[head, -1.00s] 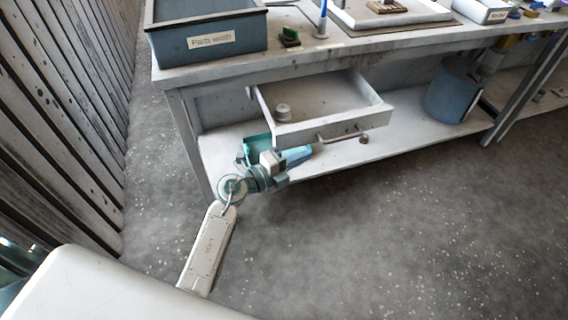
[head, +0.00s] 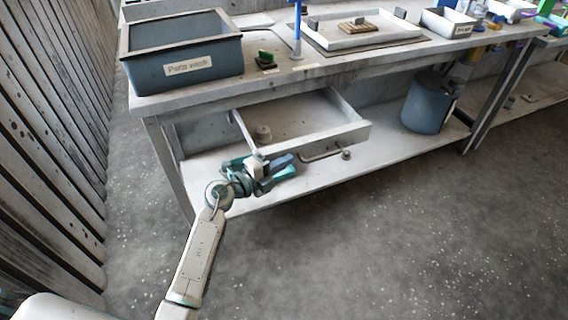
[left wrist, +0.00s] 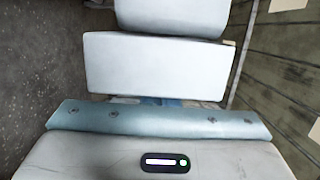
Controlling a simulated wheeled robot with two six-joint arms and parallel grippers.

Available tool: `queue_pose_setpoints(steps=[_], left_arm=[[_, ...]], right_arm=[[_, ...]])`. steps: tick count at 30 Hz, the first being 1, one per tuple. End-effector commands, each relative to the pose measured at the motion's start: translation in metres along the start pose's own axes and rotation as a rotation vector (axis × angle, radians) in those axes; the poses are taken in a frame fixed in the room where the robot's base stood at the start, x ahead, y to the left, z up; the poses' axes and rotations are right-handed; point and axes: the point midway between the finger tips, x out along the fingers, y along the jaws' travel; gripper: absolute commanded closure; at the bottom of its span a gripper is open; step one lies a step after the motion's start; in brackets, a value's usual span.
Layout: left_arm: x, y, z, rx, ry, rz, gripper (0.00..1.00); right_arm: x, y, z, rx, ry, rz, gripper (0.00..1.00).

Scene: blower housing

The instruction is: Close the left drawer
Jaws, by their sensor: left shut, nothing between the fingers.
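The left drawer (head: 340,136) under the workbench is pulled open in the head view. It has a grey front with a bar handle (head: 322,154), and a small round grey piece (head: 263,132) lies inside. My left gripper (head: 287,166) is shut and empty. In the picture it sits at the left part of the drawer front, left of the handle, and overlaps the lower edge of the front. I cannot tell whether it touches. The left wrist view shows mostly pale blue-white smooth parts, with neither the drawer nor fingertips clear. My right gripper is out of view.
The workbench (head: 290,84) carries a blue-grey parts bin (head: 185,70) and a white tray (head: 370,38). A lower shelf (head: 370,165) runs beneath the drawer, with a blue bucket (head: 428,102) on it. A slatted wall (head: 50,120) stands left; the floor right of my arm is clear.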

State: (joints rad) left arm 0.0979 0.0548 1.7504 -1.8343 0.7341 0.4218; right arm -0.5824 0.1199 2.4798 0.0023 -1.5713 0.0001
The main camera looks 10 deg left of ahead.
Motion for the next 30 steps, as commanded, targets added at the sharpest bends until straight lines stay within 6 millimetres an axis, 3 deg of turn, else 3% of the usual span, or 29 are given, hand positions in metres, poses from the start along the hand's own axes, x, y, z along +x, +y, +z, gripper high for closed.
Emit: queue_pose_setpoints(steps=[5, 12, 21, 30], left_arm=[[0.006, -0.001, 0.025, 0.004, -0.004, 0.001, 1.0], [0.02, 0.0, 0.081, 0.004, -0.005, 0.001, 1.0], [0.038, 0.002, 0.153, 0.004, -0.004, 0.0, 1.0], [0.049, 0.002, 0.199, 0.001, -0.003, 0.0, 1.0]], right_arm=[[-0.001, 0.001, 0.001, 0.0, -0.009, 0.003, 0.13], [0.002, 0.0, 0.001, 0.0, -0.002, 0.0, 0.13], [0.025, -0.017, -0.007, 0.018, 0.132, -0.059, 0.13], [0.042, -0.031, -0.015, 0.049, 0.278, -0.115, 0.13]])
